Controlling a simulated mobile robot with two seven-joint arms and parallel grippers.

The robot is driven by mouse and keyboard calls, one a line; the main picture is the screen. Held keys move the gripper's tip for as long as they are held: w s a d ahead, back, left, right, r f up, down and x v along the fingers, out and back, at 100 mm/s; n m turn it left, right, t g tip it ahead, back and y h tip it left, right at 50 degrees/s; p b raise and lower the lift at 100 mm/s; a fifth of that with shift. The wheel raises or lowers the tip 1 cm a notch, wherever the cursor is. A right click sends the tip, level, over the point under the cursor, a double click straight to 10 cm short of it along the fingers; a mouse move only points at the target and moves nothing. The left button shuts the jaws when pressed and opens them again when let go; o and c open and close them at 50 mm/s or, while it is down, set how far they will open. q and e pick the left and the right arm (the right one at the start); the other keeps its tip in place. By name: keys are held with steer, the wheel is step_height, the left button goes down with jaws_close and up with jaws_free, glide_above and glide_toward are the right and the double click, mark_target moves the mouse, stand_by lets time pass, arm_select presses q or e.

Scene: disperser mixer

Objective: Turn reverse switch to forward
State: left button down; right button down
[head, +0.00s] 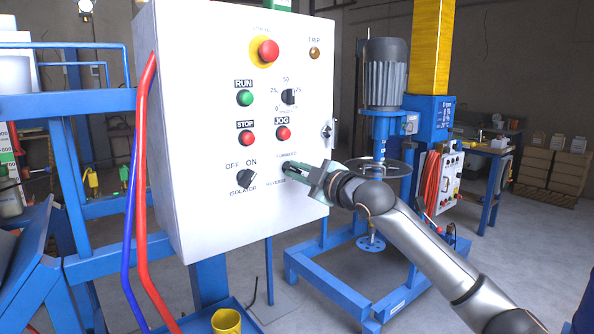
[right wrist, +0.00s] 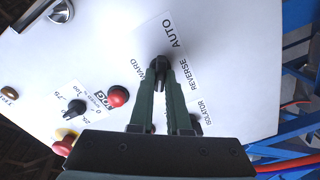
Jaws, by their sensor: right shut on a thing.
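The reverse switch is a small black knob (right wrist: 158,60) on the white control panel (head: 205,60). Its labels in the right wrist view read REVERSE, AUTO and a partly hidden "WARD". My right gripper (head: 289,170) reaches the panel from the right, with its green fingers closed around the knob; the right wrist view shows the fingertips (right wrist: 163,75) on either side of it. My left gripper is not in view.
Nearby are the black isolator switch (head: 246,178), red jog button (head: 283,132), red stop button (head: 247,138), green run button (head: 245,98), speed dial (head: 288,97) and emergency stop (head: 268,51). A panel latch (head: 327,130) sits just above my right gripper. The mixer (head: 385,85) stands behind.

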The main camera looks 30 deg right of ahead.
steer(key=shift+r+m+p, duration=0.15)
steer(key=shift+m+p, duration=0.6)
steer(key=shift+m, duration=0.15)
steer(key=m+p, duration=0.2)
steer(key=shift+m, duration=0.3)
steer(key=shift+r+m+p, duration=0.1)
steer(key=shift+m+p, duration=0.65)
steer(key=shift+m, duration=0.15)
arm_select(q)
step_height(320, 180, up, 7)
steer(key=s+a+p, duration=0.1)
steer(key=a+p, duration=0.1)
steer(key=p, duration=0.2)
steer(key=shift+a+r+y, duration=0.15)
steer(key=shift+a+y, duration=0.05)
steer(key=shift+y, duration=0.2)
arm_select(e)
steer(key=shift+d+m, duration=0.15)
steer(key=shift+m, duration=2.45)
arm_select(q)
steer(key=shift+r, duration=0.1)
arm_select(e)
steer(key=c, duration=0.9)
jaws_free()
